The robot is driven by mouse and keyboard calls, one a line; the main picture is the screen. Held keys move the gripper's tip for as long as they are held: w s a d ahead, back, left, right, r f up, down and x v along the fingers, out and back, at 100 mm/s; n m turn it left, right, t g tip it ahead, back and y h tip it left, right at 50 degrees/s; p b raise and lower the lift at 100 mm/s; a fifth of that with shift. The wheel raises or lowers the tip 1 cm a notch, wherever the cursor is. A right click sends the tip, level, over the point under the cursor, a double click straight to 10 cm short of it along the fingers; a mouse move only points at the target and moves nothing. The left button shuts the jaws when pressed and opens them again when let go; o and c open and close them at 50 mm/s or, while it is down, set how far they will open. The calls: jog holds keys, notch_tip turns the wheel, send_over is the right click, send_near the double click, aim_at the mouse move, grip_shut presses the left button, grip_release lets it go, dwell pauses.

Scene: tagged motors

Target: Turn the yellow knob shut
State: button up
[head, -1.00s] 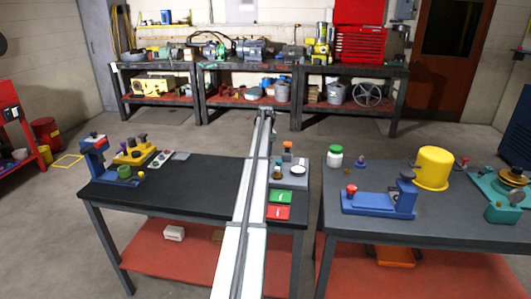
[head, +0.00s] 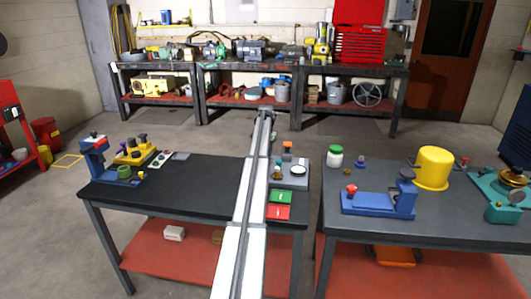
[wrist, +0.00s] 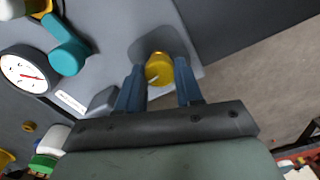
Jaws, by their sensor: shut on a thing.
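In the wrist view, the yellow knob (wrist: 159,66) sits on a dark rounded base on the edge of a grey panel (wrist: 115,45). A pale mark shows on its face. My gripper (wrist: 156,74) has its two blue fingers on either side of the knob and is shut on it. A white gauge (wrist: 25,72) with a red needle lies to the left on the same fixture. In the head view, my arm crosses the middle of the picture, and I cannot make out the knob or the fingertips there.
A teal handle (wrist: 68,57) lies between the gauge and the knob. A white jar with a green lid (wrist: 43,162) stands at lower left; it also shows in the head view (head: 335,157). Green and red plates (head: 279,204) lie right of my arm.

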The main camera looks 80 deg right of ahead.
jog(key=shift+m, duration=0.3)
dwell(0.4)
jog(key=o, duration=1)
jog(key=shift+o, duration=0.2)
jog(key=shift+r, duration=0.15)
notch_tip(320, 180, up, 14)
jog(key=shift+f, duration=0.2)
